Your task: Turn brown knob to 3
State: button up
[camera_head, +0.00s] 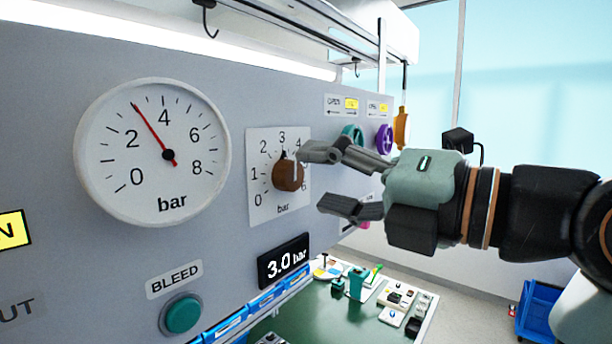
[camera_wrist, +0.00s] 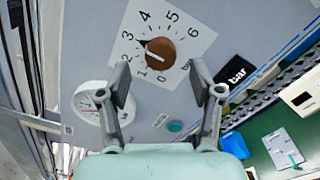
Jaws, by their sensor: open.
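The brown knob (camera_head: 288,177) sits on a white square dial plate (camera_head: 264,205) marked 0 upward in bar. Its black pointer points up at the 3. In the wrist view the brown knob (camera_wrist: 160,53) shows whole, with its pointer towards the 3. My gripper (camera_head: 314,180) is open in front of the knob, to its right in the head view. In the wrist view the fingers of my gripper (camera_wrist: 160,86) are spread below the knob, with nothing between them. The fingers look apart from the knob. The digital display (camera_head: 285,262) reads 3.0 bar.
A round gauge (camera_head: 152,190) left of the dial has its red needle between 2 and 4. A green BLEED button (camera_head: 183,314) is below. Teal (camera_head: 352,133) and purple (camera_head: 384,138) knobs are behind my gripper. A green work surface (camera_head: 325,312) lies below the panel.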

jog(key=v, duration=0.8)
jog(key=shift+s+d, duration=0.2)
jog(key=shift+d, duration=0.05)
